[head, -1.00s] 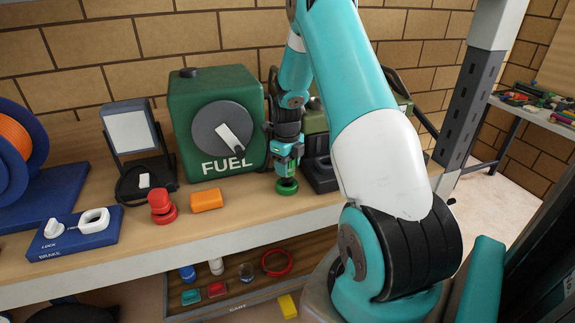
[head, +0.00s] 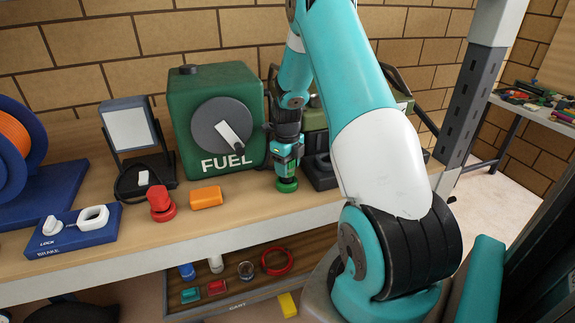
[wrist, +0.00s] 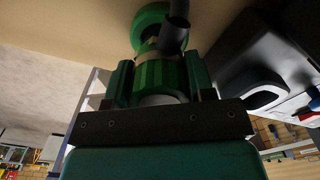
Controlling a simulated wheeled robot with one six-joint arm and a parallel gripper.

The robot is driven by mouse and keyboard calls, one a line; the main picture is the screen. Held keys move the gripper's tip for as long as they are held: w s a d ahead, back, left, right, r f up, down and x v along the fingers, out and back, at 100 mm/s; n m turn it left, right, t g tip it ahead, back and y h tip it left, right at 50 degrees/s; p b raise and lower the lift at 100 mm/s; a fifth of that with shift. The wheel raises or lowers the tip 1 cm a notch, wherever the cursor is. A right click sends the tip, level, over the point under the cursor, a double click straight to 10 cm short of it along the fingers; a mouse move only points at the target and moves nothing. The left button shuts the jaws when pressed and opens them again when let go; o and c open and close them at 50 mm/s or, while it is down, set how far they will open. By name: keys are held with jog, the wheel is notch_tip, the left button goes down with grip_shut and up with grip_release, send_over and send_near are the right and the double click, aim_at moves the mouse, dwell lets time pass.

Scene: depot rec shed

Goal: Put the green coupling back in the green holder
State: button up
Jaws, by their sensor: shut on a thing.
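The green coupling (wrist: 160,77) is a ribbed green piece, gripped between the two fingers of my gripper in the wrist view. My gripper (head: 287,167) is shut on it and points down over the bench in the head view. The green holder (head: 287,186) is a round green base on the bench directly below my gripper. In the wrist view the holder (wrist: 149,18) shows as a green ring just beyond the coupling, with a dark peg-like piece (wrist: 176,27) between them. I cannot tell whether the coupling touches the holder.
A green fuel can (head: 212,120) stands close left of my gripper, and a dark boxy item (head: 320,172) stands close right. An orange block (head: 206,198) and a red coupling-like piece (head: 161,204) sit to the left. A tray (head: 240,299) of small items lies below the bench.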

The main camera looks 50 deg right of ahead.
jog(key=shift+f+b, duration=0.6)
jog(key=shift+f, duration=0.3)
jog(key=o, duration=1.1)
jog(key=shift+o, duration=0.2)
jog(key=shift+r, duration=0.15)
